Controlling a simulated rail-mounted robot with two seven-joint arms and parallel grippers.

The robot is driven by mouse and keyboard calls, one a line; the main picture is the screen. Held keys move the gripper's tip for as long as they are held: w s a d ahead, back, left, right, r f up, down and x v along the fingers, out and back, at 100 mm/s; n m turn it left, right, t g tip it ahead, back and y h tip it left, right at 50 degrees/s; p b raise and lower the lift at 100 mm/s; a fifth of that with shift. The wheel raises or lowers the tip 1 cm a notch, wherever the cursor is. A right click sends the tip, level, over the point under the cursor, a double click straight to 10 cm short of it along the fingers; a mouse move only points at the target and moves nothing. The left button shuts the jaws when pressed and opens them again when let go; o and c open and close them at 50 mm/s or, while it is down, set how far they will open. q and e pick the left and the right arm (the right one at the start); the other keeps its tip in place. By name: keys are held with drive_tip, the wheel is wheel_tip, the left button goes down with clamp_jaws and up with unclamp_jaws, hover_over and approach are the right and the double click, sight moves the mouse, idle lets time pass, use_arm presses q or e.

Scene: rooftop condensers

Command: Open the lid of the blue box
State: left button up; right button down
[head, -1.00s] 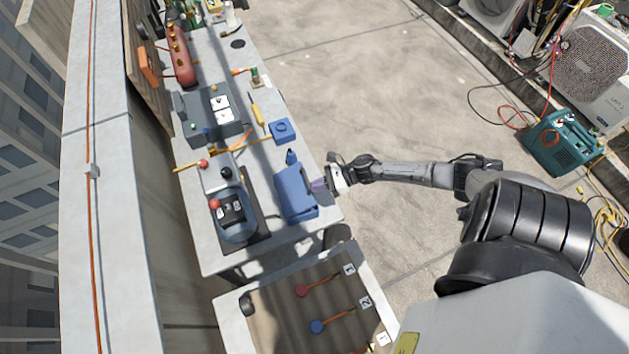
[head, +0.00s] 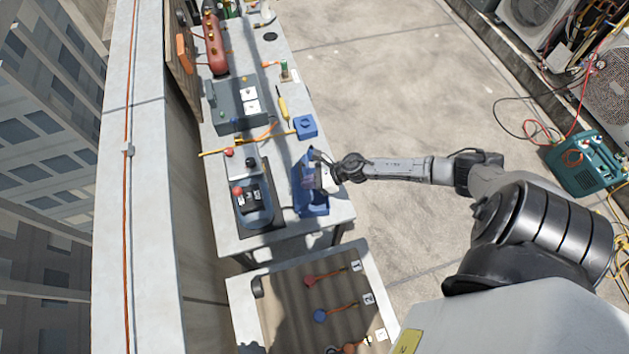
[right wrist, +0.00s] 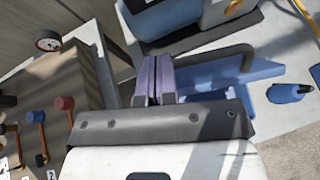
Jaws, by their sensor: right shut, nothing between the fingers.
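The blue box (head: 316,208) stands at the near right edge of the long workbench. Its lid (head: 297,184) appears raised along the box's left side, with a darker opening beside it; the exact angle is hard to tell. My right gripper (head: 318,172) is shut and empty, over the box at the lid's right. In the right wrist view its purple fingers (right wrist: 154,80) are together, and part of the blue box (right wrist: 262,70) shows to their right. A dark bar crosses there. My left gripper is not in view.
A blue bottle (right wrist: 290,93) lies close to the box. A small blue block (head: 305,126), a yellow-handled tool (head: 283,105) and a grey-blue machine (head: 256,208) are on the bench. Open floor lies right of the bench.

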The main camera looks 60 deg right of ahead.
drive_tip(key=shift+w+a+r, duration=0.15)
drive_tip(key=shift+w+a, duration=0.35)
drive_tip(key=shift+a, duration=0.05)
drive_tip(key=w+a+f, duration=0.1)
drive_tip(key=w+a, duration=0.4)
drive_tip(key=shift+a+b, duration=0.15)
drive_tip(key=shift+b, duration=0.3)
wheel_tip(320, 180, up, 13)
drive_tip(key=s+p, duration=0.2)
drive_tip(key=p, duration=0.4)
drive_tip(key=shift+s+p, duration=0.35)
drive_tip(key=shift+s, duration=0.05)
drive_tip(key=shift+f, duration=0.1)
